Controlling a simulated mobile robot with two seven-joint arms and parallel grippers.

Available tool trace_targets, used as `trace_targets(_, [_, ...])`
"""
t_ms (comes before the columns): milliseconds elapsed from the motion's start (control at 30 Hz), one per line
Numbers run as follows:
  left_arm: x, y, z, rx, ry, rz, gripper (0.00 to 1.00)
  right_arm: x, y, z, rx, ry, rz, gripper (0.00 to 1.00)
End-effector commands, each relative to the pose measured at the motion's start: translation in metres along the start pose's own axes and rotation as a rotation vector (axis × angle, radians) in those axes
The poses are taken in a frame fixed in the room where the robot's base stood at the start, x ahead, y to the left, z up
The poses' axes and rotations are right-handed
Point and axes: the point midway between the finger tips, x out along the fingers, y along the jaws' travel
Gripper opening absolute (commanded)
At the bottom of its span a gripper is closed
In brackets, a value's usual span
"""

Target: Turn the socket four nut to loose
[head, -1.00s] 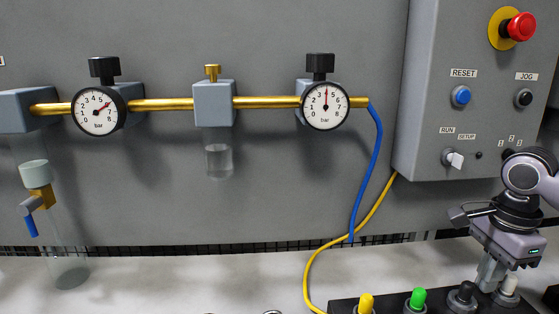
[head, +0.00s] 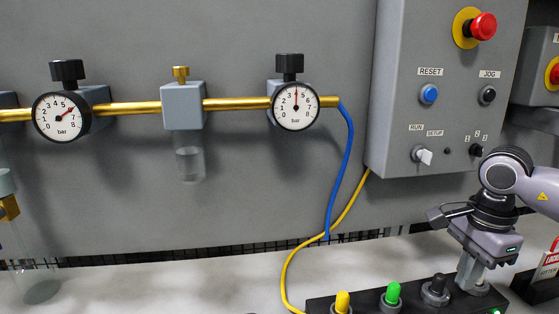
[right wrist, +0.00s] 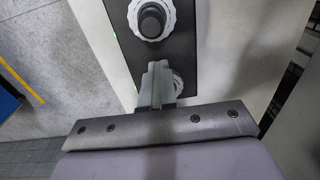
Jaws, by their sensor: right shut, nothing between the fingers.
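A black strip of sockets (head: 320,305) lies on the bench, with a yellow (head: 342,302), a green (head: 393,293) and a black socket nut (head: 437,284) on it. The socket at its right end (head: 480,290) is mostly hidden behind my right gripper (head: 468,280); I take it as socket four. My right gripper points down at this end socket, its fingers shut and empty. In the right wrist view, the shut fingers (right wrist: 155,80) cover most of a pale round nut (right wrist: 178,83), beside the black nut in its pale ring (right wrist: 152,20). Contact cannot be told. My left gripper is out of view.
A grey control box (head: 445,90) with a red stop button (head: 483,26) hangs behind my right arm. A blue hose (head: 341,170) and a yellow cable (head: 300,255) run down to the bench. A red-and-white lock tag (head: 549,262) stands right of the strip.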

Motion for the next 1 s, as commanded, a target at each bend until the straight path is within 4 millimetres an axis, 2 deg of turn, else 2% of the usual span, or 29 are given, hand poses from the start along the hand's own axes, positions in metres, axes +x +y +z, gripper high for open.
trace_targets(33, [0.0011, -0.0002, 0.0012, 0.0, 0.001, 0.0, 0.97, 0.0146, 0.0097, 0.003, -0.008, -0.002, 0.047, 0.0])
trace_targets(800, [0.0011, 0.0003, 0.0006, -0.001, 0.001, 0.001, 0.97, 0.014, 0.0171, 0.0004, -0.008, 0.0, 0.048, 0.0])
trace_targets(1000, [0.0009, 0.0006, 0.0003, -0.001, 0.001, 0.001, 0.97, 0.0138, 0.0181, 0.005, -0.009, -0.001, 0.048, 0.0])
